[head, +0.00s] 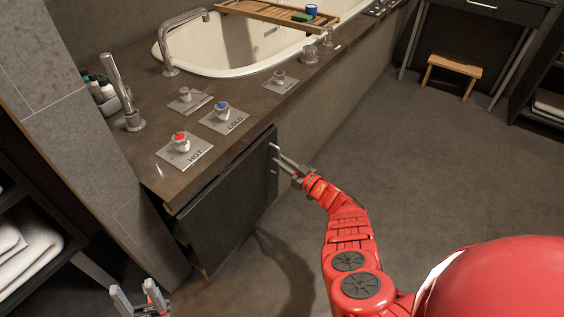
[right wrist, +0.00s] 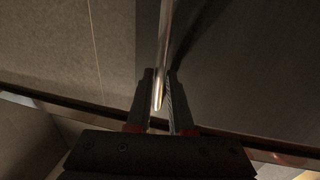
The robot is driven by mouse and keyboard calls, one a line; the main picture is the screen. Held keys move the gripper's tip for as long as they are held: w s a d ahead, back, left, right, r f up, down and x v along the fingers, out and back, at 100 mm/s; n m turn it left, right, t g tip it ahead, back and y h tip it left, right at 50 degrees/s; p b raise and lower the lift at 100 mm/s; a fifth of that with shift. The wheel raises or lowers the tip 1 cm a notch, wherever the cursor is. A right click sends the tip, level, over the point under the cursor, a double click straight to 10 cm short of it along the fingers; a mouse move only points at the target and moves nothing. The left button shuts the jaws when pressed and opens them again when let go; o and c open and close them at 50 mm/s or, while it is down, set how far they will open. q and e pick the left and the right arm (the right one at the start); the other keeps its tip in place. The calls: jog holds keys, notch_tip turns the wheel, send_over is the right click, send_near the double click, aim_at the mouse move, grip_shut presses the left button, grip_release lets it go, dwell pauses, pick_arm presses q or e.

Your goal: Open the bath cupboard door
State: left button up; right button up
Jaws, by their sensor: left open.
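The bath cupboard door (head: 232,205) is a dark panel under the brown bath deck, at the left of the head view. Its upright metal handle (head: 275,158) is near the door's right edge. The door looks close to its frame; I cannot tell if it stands slightly ajar. My right gripper (head: 287,163) is at the handle. In the right wrist view, the fingers of my right gripper (right wrist: 160,98) are close together on both sides of the handle bar (right wrist: 164,45). My left gripper (head: 137,294) is open and empty, low at the bottom left.
The deck (head: 240,150) carries hot and cold taps (head: 181,142) and a spout. A bathtub (head: 250,55) with a wooden tray lies behind. A shelf with white towels (head: 30,255) stands at the left. A stool (head: 453,68) stands far right. The floor (head: 430,160) before the bath is clear.

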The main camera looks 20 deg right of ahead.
grip_shut()
dwell(0.8)
dwell(0.4)
